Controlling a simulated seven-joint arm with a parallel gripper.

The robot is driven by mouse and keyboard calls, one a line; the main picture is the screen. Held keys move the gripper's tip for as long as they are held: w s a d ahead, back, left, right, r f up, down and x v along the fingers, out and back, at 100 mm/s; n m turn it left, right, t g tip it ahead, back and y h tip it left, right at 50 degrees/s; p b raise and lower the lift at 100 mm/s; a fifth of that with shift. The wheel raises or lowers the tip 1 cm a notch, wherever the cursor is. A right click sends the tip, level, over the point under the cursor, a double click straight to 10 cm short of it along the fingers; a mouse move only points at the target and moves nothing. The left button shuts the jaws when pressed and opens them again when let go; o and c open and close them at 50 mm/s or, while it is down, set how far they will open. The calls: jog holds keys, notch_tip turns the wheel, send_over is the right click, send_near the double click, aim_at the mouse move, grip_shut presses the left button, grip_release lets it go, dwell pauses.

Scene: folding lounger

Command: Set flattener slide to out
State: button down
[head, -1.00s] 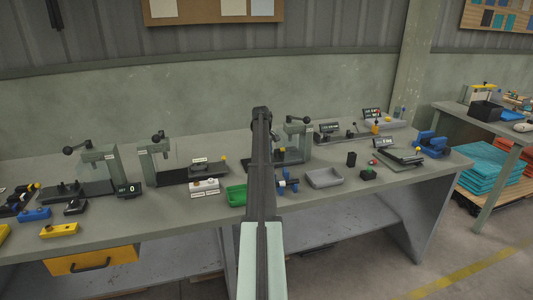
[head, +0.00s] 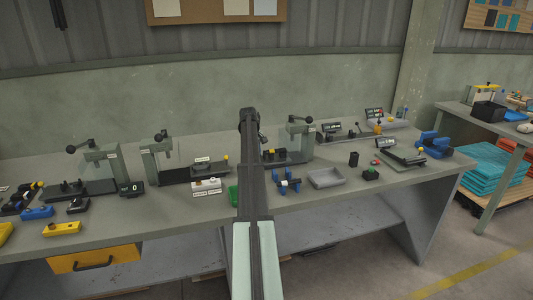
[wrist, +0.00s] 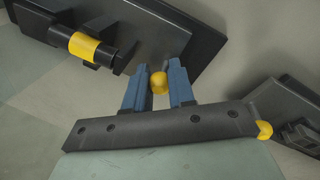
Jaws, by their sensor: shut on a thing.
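In the wrist view my gripper (wrist: 159,76) has its two blue fingers closed around a small yellow knob (wrist: 158,86). The knob stands at the near edge of a dark plate-like fixture (wrist: 160,40). A dark cylinder with a yellow band (wrist: 84,47) lies on that fixture. In the head view my arm hides the gripper and the held knob. A dark slide base with a yellow knob (head: 225,157) at its right end stands left of my arm, under a grey press (head: 160,155). I cannot tell which station's knob is held.
A second press (head: 299,138) stands just right of my arm. A green tray (head: 233,195) is partly hidden by the arm. A grey tray (head: 326,178) and a blue part (head: 288,182) lie at the right. Another dark fixture (wrist: 285,105) is close by in the wrist view.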

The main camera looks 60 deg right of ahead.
jog(key=w+a, duration=0.5)
jog(key=c, duration=1.3)
grip_release()
jog(key=shift+w, duration=0.1)
jog(key=shift+r, duration=0.2)
jog(key=a+r, duration=0.1)
jog(key=r, duration=0.7)
jog(key=a+r, duration=0.1)
jog(key=r, duration=0.4)
jog(key=shift+w+a+r, duration=0.1)
jog(key=shift+w+a, duration=0.05)
jog(key=shift+a, duration=0.15)
